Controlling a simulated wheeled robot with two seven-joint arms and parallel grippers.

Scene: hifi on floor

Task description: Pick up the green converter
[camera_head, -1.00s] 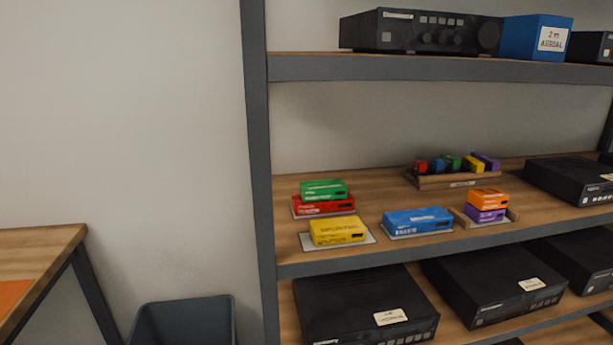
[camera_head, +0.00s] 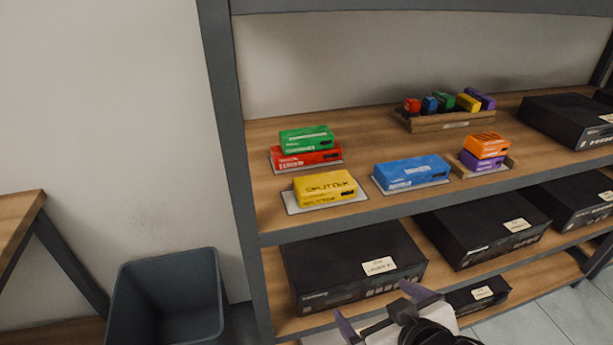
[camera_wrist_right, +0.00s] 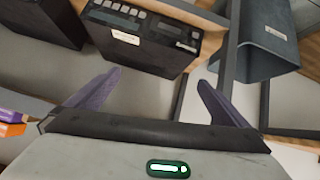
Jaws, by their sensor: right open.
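The green converter (camera_head: 307,139) lies on top of a red box (camera_head: 306,158) at the left of the middle shelf in the head view. The red box rests on a pale card. My right gripper (camera_head: 384,305) is at the bottom of the head view, in front of the lower shelf, well below and to the right of the green converter. Its two purple fingers are spread with nothing between them. They also show in the right wrist view (camera_wrist_right: 150,92), where the green converter is not seen. My left gripper is not in view.
On the middle shelf (camera_head: 370,140) stand a yellow box (camera_head: 325,188), a blue box (camera_head: 411,172), an orange box (camera_head: 486,146) on a purple one, and a wooden rack (camera_head: 450,121) of small coloured boxes. Black units (camera_head: 350,262) fill the lower shelf. A grey bin (camera_head: 166,300) stands left of the shelf post (camera_head: 224,130).

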